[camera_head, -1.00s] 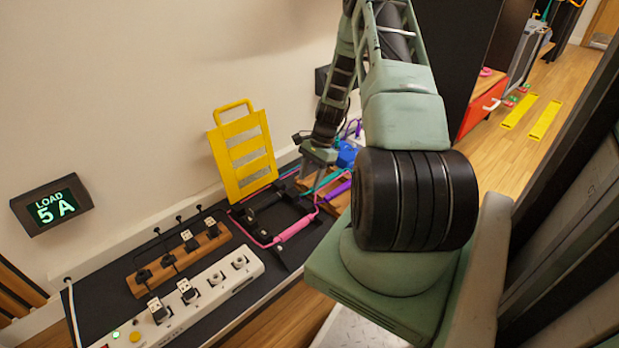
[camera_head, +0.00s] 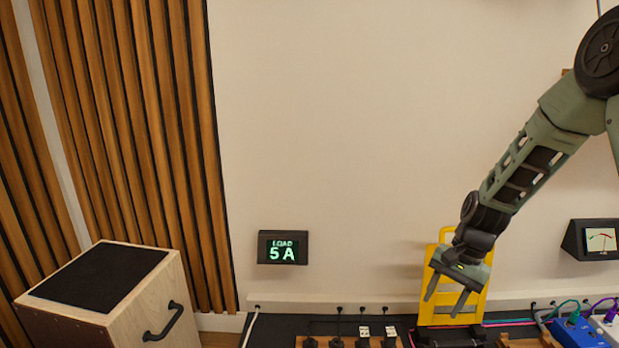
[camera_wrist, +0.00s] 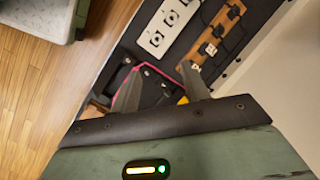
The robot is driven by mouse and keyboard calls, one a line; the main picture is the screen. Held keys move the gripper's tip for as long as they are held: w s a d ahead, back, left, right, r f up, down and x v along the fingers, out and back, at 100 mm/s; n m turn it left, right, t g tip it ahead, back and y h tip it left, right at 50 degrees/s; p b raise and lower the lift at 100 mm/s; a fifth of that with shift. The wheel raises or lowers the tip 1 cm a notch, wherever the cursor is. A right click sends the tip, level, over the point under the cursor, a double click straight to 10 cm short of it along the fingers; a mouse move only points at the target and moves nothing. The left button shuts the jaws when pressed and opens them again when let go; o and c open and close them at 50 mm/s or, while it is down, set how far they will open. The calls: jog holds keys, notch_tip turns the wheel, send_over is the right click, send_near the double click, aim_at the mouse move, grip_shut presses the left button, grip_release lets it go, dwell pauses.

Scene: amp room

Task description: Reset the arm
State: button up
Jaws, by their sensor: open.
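My green arm reaches in from the upper right of the head view. My gripper (camera_head: 449,300) hangs at its end, pointing down, with its two fingers apart and nothing between them. It is in front of the yellow slotted panel (camera_head: 448,235) that stands at the wall. From these views I cannot tell how high the fingertips are above the bench.
A wooden box with a black top (camera_head: 98,278) stands at left. A white power strip (camera_wrist: 169,24) and a wooden socket strip (camera_wrist: 218,42) lie on the bench.

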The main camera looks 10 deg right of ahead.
jog(key=s+a+r+n+h, duration=0.1)
jog(key=s+a+r+n, duration=0.4)
jog(key=a, duration=0.5)
jog(key=s+a+r+n+h, duration=0.1)
jog(key=s+a+r+n, duration=0.35)
jog(key=a, duration=0.45)
jog(key=s+a+r+n+p, duration=0.1)
jog(key=s+a+r+n, duration=0.2)
jog(key=s, duration=0.4)
jog(key=s+a+r+n, duration=0.2)
jog(key=s+a+n, duration=0.2)
jog(key=s+n, duration=0.25)
notch_tip(320, 180, up, 38)
jog(key=p, duration=3.8)
jog(key=shift+d+m+t+h, duration=0.15)
jog(key=shift+m+t+h, duration=0.15)
jog(key=shift+m+h, duration=0.1)
jog(key=shift+w+f, duration=0.1)
jog(key=shift+c, duration=0.4)
